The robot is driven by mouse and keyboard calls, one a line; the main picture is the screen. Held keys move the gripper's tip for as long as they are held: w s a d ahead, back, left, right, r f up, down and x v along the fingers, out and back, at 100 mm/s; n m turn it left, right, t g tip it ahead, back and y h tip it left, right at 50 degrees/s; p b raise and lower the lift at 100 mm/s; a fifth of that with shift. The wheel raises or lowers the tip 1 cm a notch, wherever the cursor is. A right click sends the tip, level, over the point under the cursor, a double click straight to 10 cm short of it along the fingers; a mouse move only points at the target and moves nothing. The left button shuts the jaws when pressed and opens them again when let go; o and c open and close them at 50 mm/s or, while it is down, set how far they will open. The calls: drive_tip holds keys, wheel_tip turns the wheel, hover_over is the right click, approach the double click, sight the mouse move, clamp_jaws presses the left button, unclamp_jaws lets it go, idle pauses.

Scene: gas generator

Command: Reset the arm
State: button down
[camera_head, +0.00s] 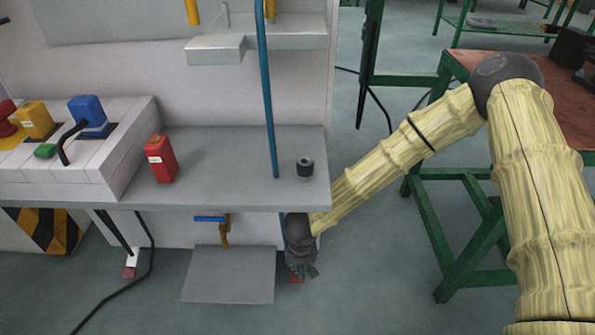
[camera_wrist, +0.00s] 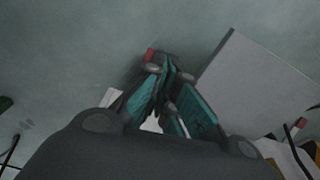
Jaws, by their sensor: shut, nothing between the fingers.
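My gripper (camera_head: 300,271) is low, beside the right end of the grey shelf (camera_head: 230,160) and below its top. My arm comes down to it from the right. In the wrist view my gripper (camera_wrist: 168,68) points toward the floor, with its teal-padded fingers close together and nothing visible between them. A small red thing (camera_head: 297,280) shows just below the fingertips; it also shows in the wrist view (camera_wrist: 149,55) beside them. I cannot tell if they touch.
A grey plate (camera_head: 229,275) lies low, left of my gripper. A red block (camera_head: 160,158) and a dark cylinder (camera_head: 305,167) stand on the shelf. A green-framed table (camera_head: 440,230) stands right, with clear floor between.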

drive_tip(key=s+d+f+p, duration=0.3)
drive_tip(key=s+d+f, duration=0.3)
drive_tip(key=s+d, duration=0.55)
drive_tip(key=s+d+r+m+g+p, duration=0.1)
drive_tip(key=s+d+r+m+p, duration=0.15)
drive_tip(key=s+d, duration=0.95)
wheel_tip(320, 180, up, 38)
drive_tip(key=s+a+p, duration=0.1)
drive_tip(key=s+p, duration=0.1)
drive_tip(key=p, duration=3.6)
drive_tip(key=shift+s+a+n+p, duration=0.15)
drive_tip(key=shift+s+n+p, duration=0.2)
drive_tip(key=shift+w+a, duration=0.1)
